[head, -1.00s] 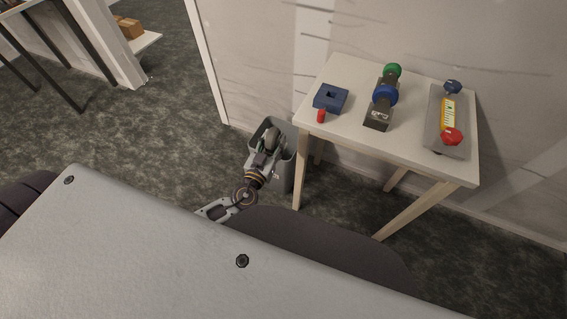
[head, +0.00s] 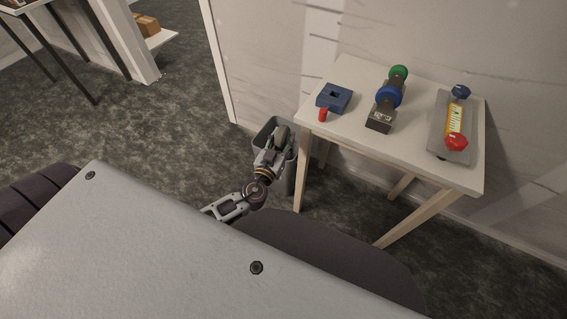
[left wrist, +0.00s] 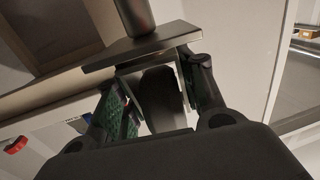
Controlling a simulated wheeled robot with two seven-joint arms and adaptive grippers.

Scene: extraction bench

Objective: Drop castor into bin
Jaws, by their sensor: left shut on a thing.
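The castor (left wrist: 143,51) is held in my left gripper (left wrist: 160,88). In the left wrist view I see its dark flat plate, a round stem above it and a dark wheel-like part between the fingers. In the head view my left gripper (head: 276,147) is over the mouth of a grey open bin (head: 290,180), with the castor (head: 283,134) at its tip, mostly hidden by the hand. I cannot tell how deep the castor is inside the rim. My right gripper is not in view.
A wall stands behind.

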